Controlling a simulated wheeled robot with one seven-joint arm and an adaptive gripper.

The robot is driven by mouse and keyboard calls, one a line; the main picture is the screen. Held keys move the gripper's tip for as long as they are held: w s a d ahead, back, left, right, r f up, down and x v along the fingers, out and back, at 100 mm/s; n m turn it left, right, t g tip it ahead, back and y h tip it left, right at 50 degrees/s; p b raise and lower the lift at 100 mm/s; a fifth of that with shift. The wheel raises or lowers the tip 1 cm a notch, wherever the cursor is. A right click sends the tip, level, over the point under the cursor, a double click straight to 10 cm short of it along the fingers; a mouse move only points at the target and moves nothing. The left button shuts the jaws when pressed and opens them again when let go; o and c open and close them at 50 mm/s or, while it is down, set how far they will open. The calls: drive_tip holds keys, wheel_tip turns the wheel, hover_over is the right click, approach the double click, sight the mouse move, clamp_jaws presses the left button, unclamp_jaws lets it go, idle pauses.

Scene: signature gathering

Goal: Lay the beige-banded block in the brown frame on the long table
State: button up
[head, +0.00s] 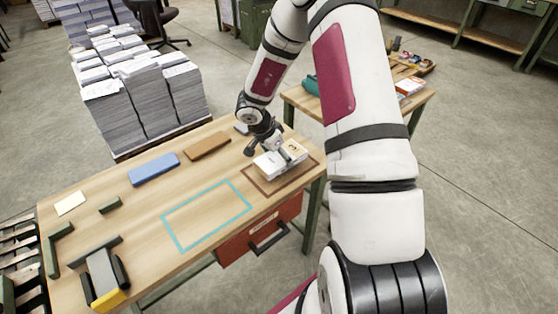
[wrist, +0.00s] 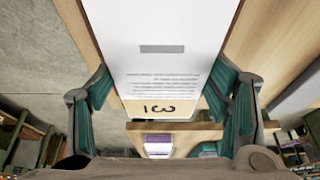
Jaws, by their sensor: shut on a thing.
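The beige-banded block (head: 290,161) is a white, paper-like stack with printed lines. In the wrist view the block (wrist: 165,45) shows a grey bar, text and a beige end band with dark marks. My gripper (head: 277,152) is shut on it, and the teal finger pads sit on both sides of it in the wrist view (wrist: 163,100). The brown frame (head: 267,193) is an outline at the right end of the long table (head: 150,215). The block is over the frame and hides part of it. I cannot tell whether it touches the tabletop.
A cyan outline (head: 172,231) lies empty left of the brown frame. A blue block (head: 153,170) and a brown block (head: 208,146) lie along the back. A yellow-ended grey tool (head: 105,280) is at front left. A second table (head: 415,101) stands behind my arm.

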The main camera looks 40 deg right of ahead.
drive_tip(key=shift+f, duration=1.1)
drive_tip(key=shift+f, duration=0.15)
drive_tip(key=o, duration=1.4)
drive_tip(key=shift+c, duration=0.2)
